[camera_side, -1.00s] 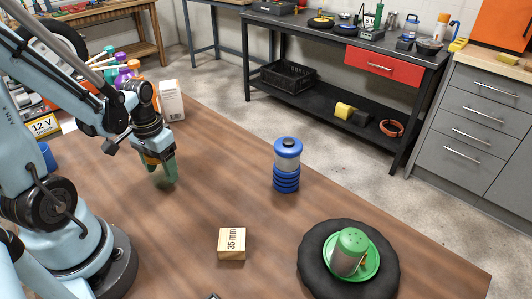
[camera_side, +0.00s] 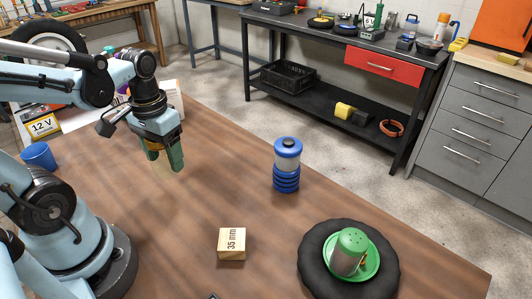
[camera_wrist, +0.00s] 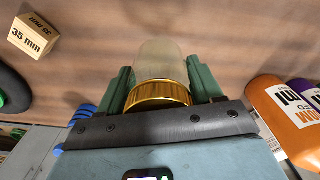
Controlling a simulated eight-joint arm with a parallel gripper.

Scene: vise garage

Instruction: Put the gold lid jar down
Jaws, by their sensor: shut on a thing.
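The gold lid jar is between my gripper's fingers. In the wrist view its clear body (camera_wrist: 160,58) and gold lid (camera_wrist: 158,94) lie between the two green fingers of my gripper (camera_wrist: 160,72), with the lid nearest the palm. In the side view my gripper (camera_side: 165,155) points down over the left part of the wooden table (camera_side: 190,215). Only a little of the jar's gold shows there, behind the fingers. The jar's far end is hard to make out, and I cannot tell exactly how high it is above the table.
A 35 mm wooden block (camera_side: 232,243) is in front. A green shaker (camera_side: 349,250) leans in a green dish on a black tyre (camera_side: 312,272). A blue cup (camera_side: 38,154) is at left.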

